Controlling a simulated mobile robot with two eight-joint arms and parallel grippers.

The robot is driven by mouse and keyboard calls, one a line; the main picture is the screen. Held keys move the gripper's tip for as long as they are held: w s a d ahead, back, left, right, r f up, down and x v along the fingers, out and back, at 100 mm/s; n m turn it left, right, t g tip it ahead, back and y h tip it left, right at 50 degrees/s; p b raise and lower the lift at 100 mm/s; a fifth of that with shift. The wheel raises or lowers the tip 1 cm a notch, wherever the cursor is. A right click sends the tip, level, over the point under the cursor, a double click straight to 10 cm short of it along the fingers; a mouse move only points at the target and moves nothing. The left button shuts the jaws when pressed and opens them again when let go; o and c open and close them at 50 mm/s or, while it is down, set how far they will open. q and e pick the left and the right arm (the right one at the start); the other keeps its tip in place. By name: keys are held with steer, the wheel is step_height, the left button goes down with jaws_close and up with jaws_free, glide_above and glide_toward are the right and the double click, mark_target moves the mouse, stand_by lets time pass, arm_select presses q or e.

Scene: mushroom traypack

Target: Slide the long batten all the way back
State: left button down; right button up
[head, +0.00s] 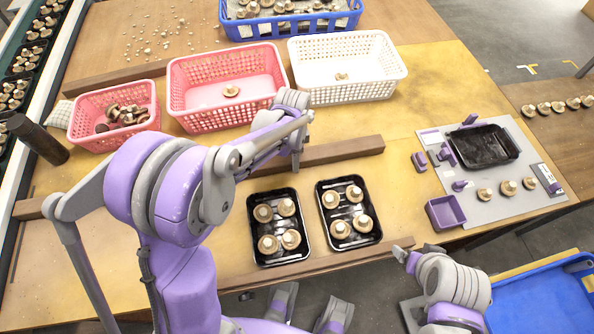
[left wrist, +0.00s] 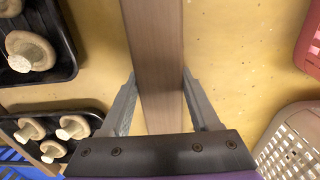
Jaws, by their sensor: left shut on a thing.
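The long brown batten (head: 340,151) lies across the yellow table, between the baskets behind and the black trays in front. My left arm hides part of it in the head view. My left gripper (head: 296,163) is shut on the batten, right of its middle. In the left wrist view the batten (left wrist: 154,60) runs between the two fingers (left wrist: 158,110), one on each side. My right gripper (head: 405,256) is near the table's front edge, away from the batten; its fingers are too small to tell open from shut.
A pink basket (head: 189,118), a smaller pink basket (head: 77,136) and a white basket (head: 318,99) stand behind the batten. Two black trays (head: 300,228) (head: 376,214) with mushrooms lie in front. A dark cylinder (head: 40,140) stands left. Another batten (head: 330,262) lies along the front edge.

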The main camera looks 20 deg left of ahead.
arm_select(q)
steer(key=w+a, duration=0.1)
steer(key=w, duration=0.1)
steer(key=w+a, duration=0.2)
steer(key=w, duration=0.1)
steer(key=w+a, duration=0.1)
steer(key=w, duration=0.2)
steer(key=shift+a, duration=0.4)
steer(key=shift+c, duration=0.6)
jaws_free()
step_height(320, 180, up, 11)
steer(key=shift+p, duration=0.3)
steer(key=shift+s+f, duration=0.15)
